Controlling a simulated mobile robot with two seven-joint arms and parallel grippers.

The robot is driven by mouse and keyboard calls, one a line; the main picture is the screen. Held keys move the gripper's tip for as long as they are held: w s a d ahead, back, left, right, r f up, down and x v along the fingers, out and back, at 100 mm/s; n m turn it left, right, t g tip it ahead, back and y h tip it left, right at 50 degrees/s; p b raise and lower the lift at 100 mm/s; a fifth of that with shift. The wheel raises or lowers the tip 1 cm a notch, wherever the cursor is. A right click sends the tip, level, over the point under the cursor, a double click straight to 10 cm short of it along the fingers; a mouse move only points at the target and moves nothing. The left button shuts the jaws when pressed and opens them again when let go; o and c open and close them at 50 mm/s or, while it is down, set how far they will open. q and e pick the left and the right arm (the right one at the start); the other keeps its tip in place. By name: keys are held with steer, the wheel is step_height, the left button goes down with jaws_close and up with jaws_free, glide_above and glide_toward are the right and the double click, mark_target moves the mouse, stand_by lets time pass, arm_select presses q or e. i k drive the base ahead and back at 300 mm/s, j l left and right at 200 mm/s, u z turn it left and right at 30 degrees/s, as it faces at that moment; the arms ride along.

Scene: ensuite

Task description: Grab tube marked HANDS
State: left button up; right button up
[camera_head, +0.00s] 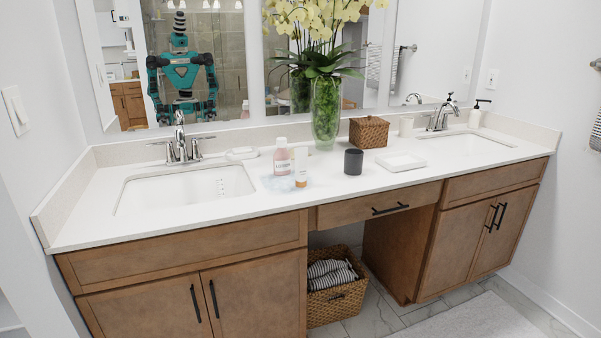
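A small white tube with an orange-brown lower end (301,167) stands upright on the white counter (240,205), right of the left sink. Its lettering is too small to read, so I cannot tell whether it is marked HANDS. A clear bottle with pinkish contents and a white label (282,158) stands just left of it. My grippers do not show directly in the head view. The mirror shows a teal and black robot reflection (183,75), but its grippers are not clear there.
A black cup (353,162), a white dish (400,162), a woven box (369,132) and a glass vase of orchids (325,112) stand to the right. The left sink (180,190) lies left. Front counter edge is clear. A towel basket (337,300) sits below.

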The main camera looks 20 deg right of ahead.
mark_target(302, 154)
steer(key=i+l+u, duration=0.2)
steer(key=l, duration=0.25)
steer(key=i+l+u, duration=0.2)
steer(key=l, duration=0.3)
steer(key=l+u, duration=0.2)
steer(key=l, duration=0.25)
steer(key=l+u, duration=0.25)
steer(key=l, duration=0.3)
steer(key=i, duration=0.05)
